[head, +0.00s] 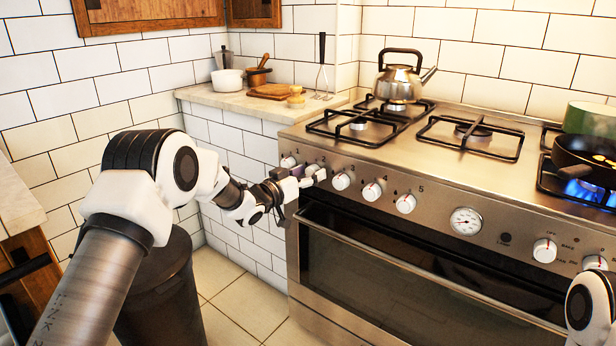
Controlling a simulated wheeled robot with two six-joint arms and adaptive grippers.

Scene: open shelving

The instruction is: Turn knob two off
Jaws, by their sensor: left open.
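The stove's front panel carries a row of white knobs with red marks. Knob two (311,169) is second from the left, partly hidden by my left gripper (312,179). That gripper is open, with its fingertips at the knob; I cannot tell whether they touch it. Knob one (288,162) is to the left, partly behind my gripper and wrist. Knob three (342,181) is just right of the fingertips. The exact angle of knob two is too small and covered to read. My right gripper is not in view; only part of my right arm shows at the lower right.
Knobs four (372,192) and five (405,203) continue rightward, then a dial (466,221). The oven handle (420,268) runs below. A kettle (401,78) stands on the back-left burner. A dark pan (590,160) sits over a blue flame at right.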

